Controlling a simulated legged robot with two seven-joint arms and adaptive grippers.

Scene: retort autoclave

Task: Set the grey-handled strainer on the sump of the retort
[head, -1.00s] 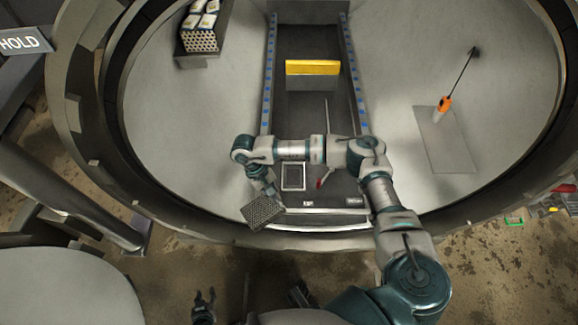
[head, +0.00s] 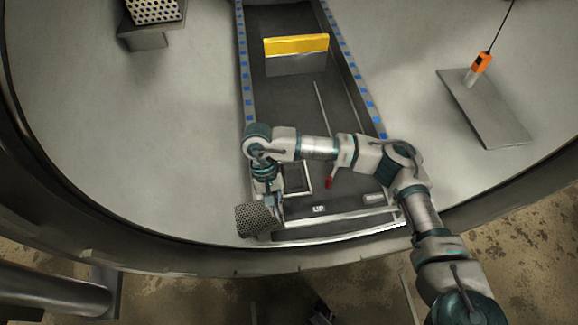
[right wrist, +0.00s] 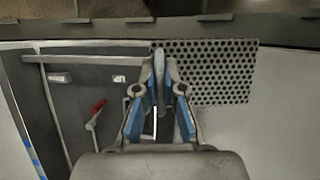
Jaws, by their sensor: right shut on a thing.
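The strainer (head: 256,219) is a grey perforated plate. My right gripper (head: 268,197) is shut on it and holds it by the front end of the retort floor, left of and in front of the sump. In the right wrist view the strainer (right wrist: 215,72) extends to the right of the closed fingertips (right wrist: 158,55); its handle is mostly hidden between the fingers. The sump (head: 298,178) shows as a pale-rimmed rectangular opening, partly covered by my right wrist. The strainer is apart from this opening. My left gripper is out of view.
A red-handled rod (head: 329,182) lies right of the sump. A yellow-topped plate (head: 296,45) stands across the channel farther back. An orange-handled probe (head: 482,63) stands on a grey plate (head: 490,108) at right. A perforated tray (head: 156,10) is at upper left.

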